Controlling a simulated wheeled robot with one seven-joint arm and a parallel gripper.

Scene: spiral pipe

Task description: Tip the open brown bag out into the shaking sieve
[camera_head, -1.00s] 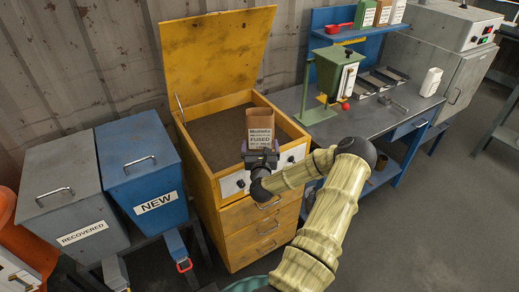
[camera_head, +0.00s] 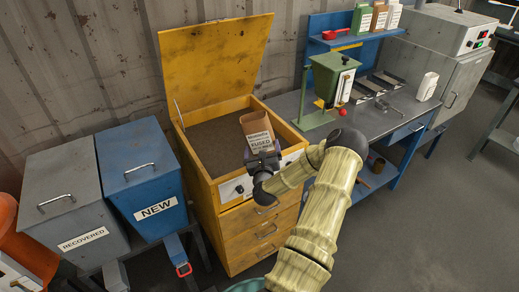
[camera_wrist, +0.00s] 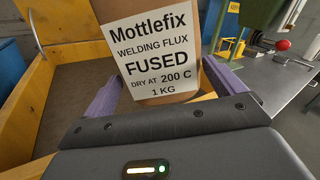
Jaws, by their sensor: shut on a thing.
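The open brown bag (camera_head: 257,128) has a white label reading Mottlefix welding flux, FUSED. My gripper (camera_head: 262,157) is shut on its lower part. The bag is held over the front right part of the shaking sieve, its open top leaning left and back. The sieve is a yellow cabinet with a raised lid (camera_head: 214,62) and a flat dark brown bed (camera_head: 212,140). In the wrist view the bag (camera_wrist: 150,50) stands between the purple fingers, its label facing the camera. The bag's inside is hidden; nothing is seen pouring out.
A blue NEW bin (camera_head: 138,165) and a grey RECOVERED bin (camera_head: 70,200) stand left of the sieve, lids closed. A workbench (camera_head: 370,125) on the right carries a green hopper (camera_head: 330,78). The raised lid stands behind the bag.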

